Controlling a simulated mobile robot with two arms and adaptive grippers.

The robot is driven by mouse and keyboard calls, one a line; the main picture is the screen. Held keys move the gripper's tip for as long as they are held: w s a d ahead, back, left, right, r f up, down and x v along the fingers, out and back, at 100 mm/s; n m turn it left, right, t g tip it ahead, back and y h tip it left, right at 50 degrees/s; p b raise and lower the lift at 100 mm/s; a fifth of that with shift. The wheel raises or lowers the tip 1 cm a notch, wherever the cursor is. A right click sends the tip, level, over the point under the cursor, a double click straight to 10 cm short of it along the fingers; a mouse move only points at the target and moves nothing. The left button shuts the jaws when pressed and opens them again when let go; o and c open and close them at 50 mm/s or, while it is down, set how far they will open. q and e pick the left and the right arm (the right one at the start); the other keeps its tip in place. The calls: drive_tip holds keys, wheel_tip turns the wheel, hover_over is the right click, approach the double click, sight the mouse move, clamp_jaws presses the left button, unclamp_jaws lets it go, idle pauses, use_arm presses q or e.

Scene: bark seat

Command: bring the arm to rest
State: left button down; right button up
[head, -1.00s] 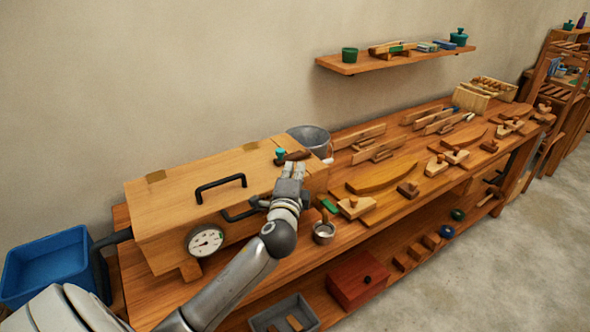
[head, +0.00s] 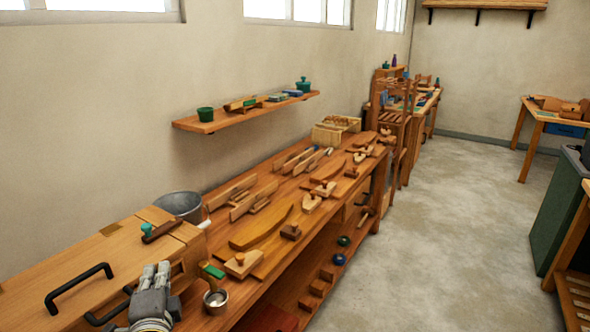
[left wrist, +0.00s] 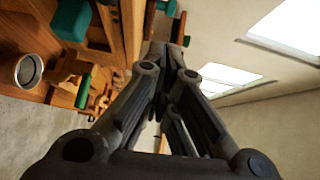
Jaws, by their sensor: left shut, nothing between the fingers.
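My left gripper (head: 155,274) is at the lower left of the head view, in front of the wooden box with black handles (head: 88,262) on the workbench. Its fingers are together with nothing between them. In the left wrist view the dark fingers (left wrist: 163,52) meet at their tips, with the bench off to the left side and the wall and windows to the right. Most of my left arm is below the picture in the head view. My right gripper is in neither view.
The workbench (head: 216,262) carries a metal cup (head: 215,300) close to my gripper, a grey bucket (head: 181,207), and wooden planes and curved boards. A wall shelf (head: 243,113) hangs above. Open concrete floor (head: 450,220) lies to the right.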

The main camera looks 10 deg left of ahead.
use_arm(q)
drive_tip(key=s+d+f+n+g+h, duration=0.25)
drive_tip(key=s+f, duration=0.25)
drive_tip(key=f, duration=0.3)
drive_tip(key=s+d+f+n+g+h, duration=0.2)
drive_tip(key=s+d+f+n+g, duration=0.15)
drive_tip(key=s+f, duration=0.35)
drive_tip(key=s+d+f+n+g+h, duration=0.4)
drive_tip(key=s+d+f+g, duration=0.2)
drive_tip(key=s+d+f, duration=0.55)
drive_tip(key=s+a+f+g, duration=0.1)
drive_tip(key=s+f, duration=0.1)
drive_tip(key=f, duration=1)
drive_tip(key=s+a+f+g, duration=0.1)
drive_tip(key=f, duration=1.1)
drive_tip(key=s+a+f+b, duration=0.1)
drive_tip(key=s+a+f, duration=0.2)
drive_tip(key=s+f, duration=1.3)
drive_tip(key=shift+s+g, duration=0.4)
